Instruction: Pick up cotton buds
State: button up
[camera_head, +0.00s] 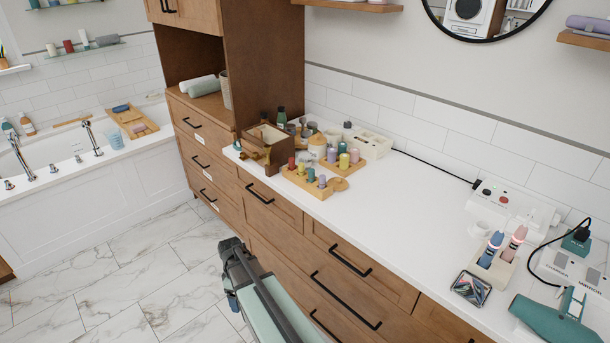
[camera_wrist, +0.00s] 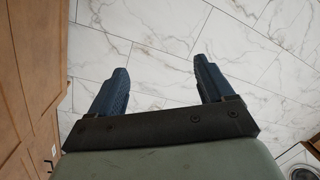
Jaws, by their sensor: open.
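I cannot make out cotton buds for certain in either view. Small items crowd the far left of the white countertop (camera_head: 410,210), too small to tell apart. Among them are a brown wooden box (camera_head: 264,142), a wooden stand with coloured cylinders (camera_head: 312,181) and a pale divided tray (camera_head: 372,146). My gripper (camera_head: 232,275) is in front of the drawers, below the counter edge and over the floor. In the wrist view its two blue fingers (camera_wrist: 160,88) are wide apart, with only marble floor between them.
Wooden drawers (camera_head: 340,285) with black handles run under the counter. The middle of the counter is clear. At the right are a holder with two brushes (camera_head: 493,262), a dark-screened device (camera_head: 470,288), a teal dryer (camera_head: 555,322) and a black cord. A bathtub (camera_head: 90,190) stands at the left.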

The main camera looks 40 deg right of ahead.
jog(key=w+d+r+n+t, duration=0.2)
jog(key=w+d+r, duration=0.5)
jog(key=r, duration=0.3)
notch_tip(320, 180, up, 32)
jog(key=n, duration=0.6)
send_over(307, 155)
jog(key=shift+h, duration=0.4)
jog(key=f, duration=0.8)
jog(key=shift+d, duration=0.4)
jog(key=shift+w+a+f, duration=0.1)
jog(key=shift+a+f, duration=0.1)
jog(key=shift+f, duration=1.1)
jog(key=shift+a+f, duration=0.2)
jog(key=shift+f, duration=1.05)
jog(key=c, duration=1)
